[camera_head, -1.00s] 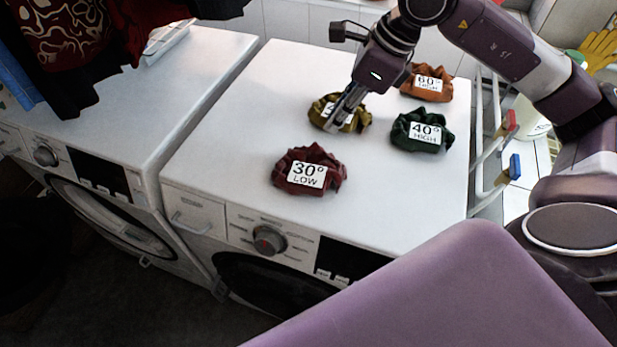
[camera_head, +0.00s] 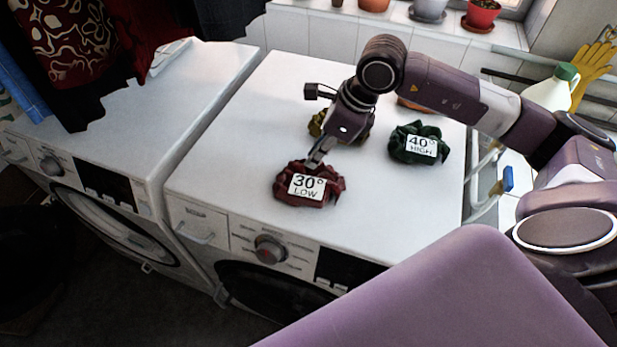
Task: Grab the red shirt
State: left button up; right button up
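The red shirt (camera_head: 331,193) is a crumpled dark red bundle with a white "30° LOW" label. It lies near the front of the right washing machine's white top (camera_head: 240,150). My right gripper (camera_head: 315,162) reaches down from the upper right, its fingertips at the back edge of the bundle. I cannot tell whether the fingers touch the cloth. The fingers look close together, and their gap is too small to judge. My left gripper is not in view.
An olive bundle (camera_head: 317,127) is partly hidden behind my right gripper. A green "40° HIGH" bundle (camera_head: 405,150) lies to the right. An orange bundle (camera_head: 408,104) is mostly hidden by my arm. Dark clothes (camera_head: 85,60) hang over the left machine. The white top left of the red shirt is clear.

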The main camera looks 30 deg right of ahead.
jog(key=shift+c, duration=0.3)
grip_shut()
jog(key=shift+r, duration=0.2)
